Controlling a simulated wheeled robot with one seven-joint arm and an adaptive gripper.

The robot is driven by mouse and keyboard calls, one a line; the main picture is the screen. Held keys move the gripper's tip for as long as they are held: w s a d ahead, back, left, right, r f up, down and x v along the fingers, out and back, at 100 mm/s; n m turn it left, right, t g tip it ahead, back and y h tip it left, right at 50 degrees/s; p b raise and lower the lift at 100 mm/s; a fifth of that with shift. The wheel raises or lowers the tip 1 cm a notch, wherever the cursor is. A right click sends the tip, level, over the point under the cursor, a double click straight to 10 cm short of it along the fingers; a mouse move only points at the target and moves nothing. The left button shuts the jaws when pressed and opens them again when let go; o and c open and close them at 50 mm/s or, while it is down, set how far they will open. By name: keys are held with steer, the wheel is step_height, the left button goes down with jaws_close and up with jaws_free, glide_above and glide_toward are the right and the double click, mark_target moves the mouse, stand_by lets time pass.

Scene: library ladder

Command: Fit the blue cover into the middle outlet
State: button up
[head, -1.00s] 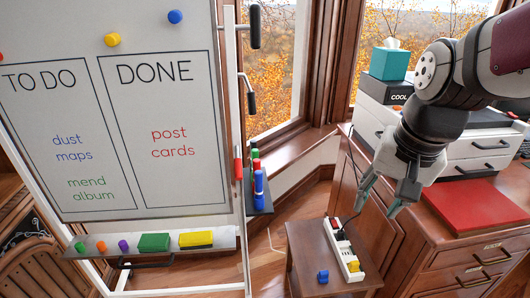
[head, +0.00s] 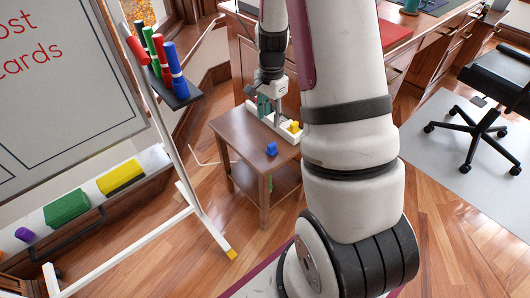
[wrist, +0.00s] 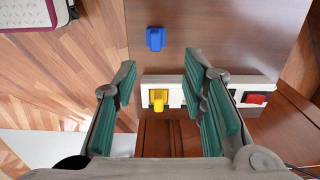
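The blue cover (head: 271,148) lies loose on the small wooden table (head: 235,133), apart from the white outlet strip (head: 289,136). It also shows in the wrist view (wrist: 155,39), above the strip in the picture. A yellow cover (wrist: 158,98) sits at one end of the strip, and a red switch (wrist: 256,98) is near the other end. My gripper (wrist: 166,72) is open and empty, its green-padded fingers spread over the strip. One finger hides part of the strip's middle, so I cannot see the middle outlet clearly.
A whiteboard (head: 70,90) on a frame stands left of the table, with a marker holder (head: 176,96) on its side. A wooden desk with a red folder (head: 396,33) stands behind. A black chair (head: 500,85) is at right. Floor in front is clear.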

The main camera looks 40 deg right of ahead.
steer(key=b, duration=0.2)
glide_above(272, 144)
steer(key=f, duration=0.7)
steer(key=shift+w+a+f, duration=0.25)
steer(key=shift+w+f, duration=0.05)
steer(key=shift+f, duration=0.05)
steer(key=shift+s+d+f+b, duration=0.15)
steer(key=shift+f+b, duration=0.55)
steer(key=shift+f, duration=0.65)
steer(key=shift+s+d+f+b, duration=0.15)
steer(key=shift+f+b, duration=0.55)
steer(key=shift+f, duration=0.65)
steer(key=shift+a, duration=0.1)
jaws_close()
